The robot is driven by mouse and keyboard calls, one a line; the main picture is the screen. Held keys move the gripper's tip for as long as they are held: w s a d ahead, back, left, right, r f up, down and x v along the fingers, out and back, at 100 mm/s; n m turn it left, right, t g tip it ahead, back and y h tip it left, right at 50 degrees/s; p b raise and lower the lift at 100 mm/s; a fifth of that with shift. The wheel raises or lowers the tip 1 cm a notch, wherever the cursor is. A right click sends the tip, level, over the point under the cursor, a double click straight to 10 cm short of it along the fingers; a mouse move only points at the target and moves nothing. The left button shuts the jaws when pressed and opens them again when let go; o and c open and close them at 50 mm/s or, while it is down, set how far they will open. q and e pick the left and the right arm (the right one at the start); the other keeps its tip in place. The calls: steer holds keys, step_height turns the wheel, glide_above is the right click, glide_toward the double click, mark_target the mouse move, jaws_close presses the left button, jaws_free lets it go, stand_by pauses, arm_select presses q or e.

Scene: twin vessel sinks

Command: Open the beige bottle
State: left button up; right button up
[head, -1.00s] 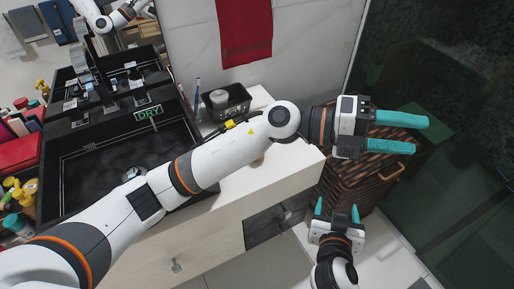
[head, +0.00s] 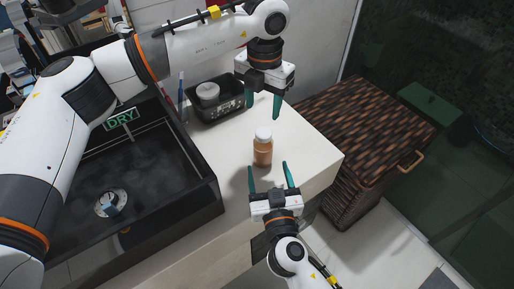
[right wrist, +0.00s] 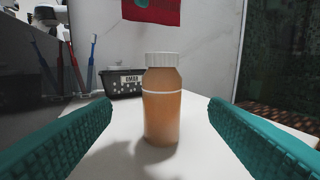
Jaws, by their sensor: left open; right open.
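The beige bottle (head: 263,152) is amber-orange with a white ridged cap (head: 263,134) on top. It stands upright on the white counter. In the right wrist view the bottle (right wrist: 161,108) is centred ahead of the two teal fingers, with a gap on each side. My right gripper (head: 268,172) is open and level, just in front of the bottle, with its fingertips pointing at it and not closed on it. My left gripper (head: 263,106) is open and empty, pointing down above the counter behind the bottle.
A black basket (head: 215,102) holding a round white container stands at the back of the counter (head: 235,157). A dark sink (head: 150,170) with a DRY sign (head: 121,119) lies to the left. A brown wicker hamper (head: 365,130) stands right of the counter. Toothbrushes (right wrist: 92,55) stand left of the basket.

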mark_target(262, 138)
arm_select(q)
steer(key=shift+s+d+r, duration=0.1)
steer(key=shift+s+d, duration=0.05)
steer(key=shift+s, duration=0.05)
arm_select(e)
steer(key=shift+w+r, duration=0.2)
steer(key=shift+w, duration=0.3)
steer(key=w, duration=0.3)
steer(key=w+a, duration=0.1)
steer(key=w, duration=0.2)
steer(key=w+a, duration=0.1)
steer(key=w, duration=0.3)
steer(key=shift+f, duration=0.1)
steer(key=shift+d, duration=0.1)
steer(key=shift+c, duration=0.2)
